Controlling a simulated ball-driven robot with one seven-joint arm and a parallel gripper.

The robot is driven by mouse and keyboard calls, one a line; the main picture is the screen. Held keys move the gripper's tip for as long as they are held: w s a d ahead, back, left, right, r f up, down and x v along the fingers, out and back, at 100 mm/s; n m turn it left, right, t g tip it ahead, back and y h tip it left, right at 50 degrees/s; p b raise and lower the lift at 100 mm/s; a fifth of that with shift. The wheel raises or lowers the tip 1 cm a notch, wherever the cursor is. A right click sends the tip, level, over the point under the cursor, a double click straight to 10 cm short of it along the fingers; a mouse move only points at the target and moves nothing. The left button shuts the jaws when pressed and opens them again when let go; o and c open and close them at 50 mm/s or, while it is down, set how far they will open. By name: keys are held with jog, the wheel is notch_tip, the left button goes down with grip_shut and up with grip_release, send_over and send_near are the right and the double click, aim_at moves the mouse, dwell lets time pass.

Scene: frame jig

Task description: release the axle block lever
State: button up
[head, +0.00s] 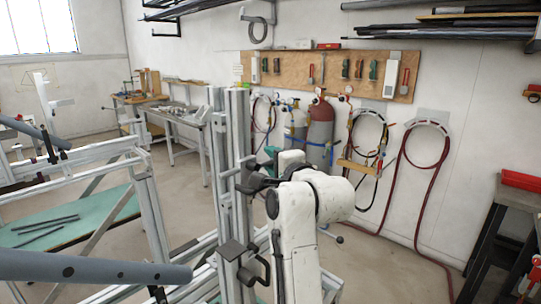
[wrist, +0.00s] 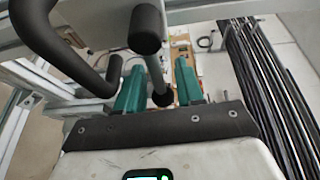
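In the wrist view my gripper (wrist: 150,64) has its two green fingers apart. A metal lever rod (wrist: 157,70) with a black grip at its upper end and a black knob at its lower end shows between them. I see no finger closed on it. A curved black handle (wrist: 70,50) is at the upper left. In the head view my white arm reaches the upright aluminium frame post (head: 240,130), where dark block parts (head: 252,180) sit. The fingers are mostly hidden there. A lower dark block with a curved black handle (head: 255,268) is on the same frame.
A grey tube (head: 95,268) crosses the lower left. A green-topped table (head: 75,230) stands behind the frame rails. Gas cylinders (head: 320,130) and hoses are by the back wall. A dark bench (head: 500,225) stands at the right; open floor lies before it.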

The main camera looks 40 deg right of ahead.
jog(key=shift+w+d, duration=0.25)
jog(key=shift+w, duration=0.35)
jog(key=shift+f, duration=0.1)
jog(key=shift+c, duration=0.4)
grip_shut()
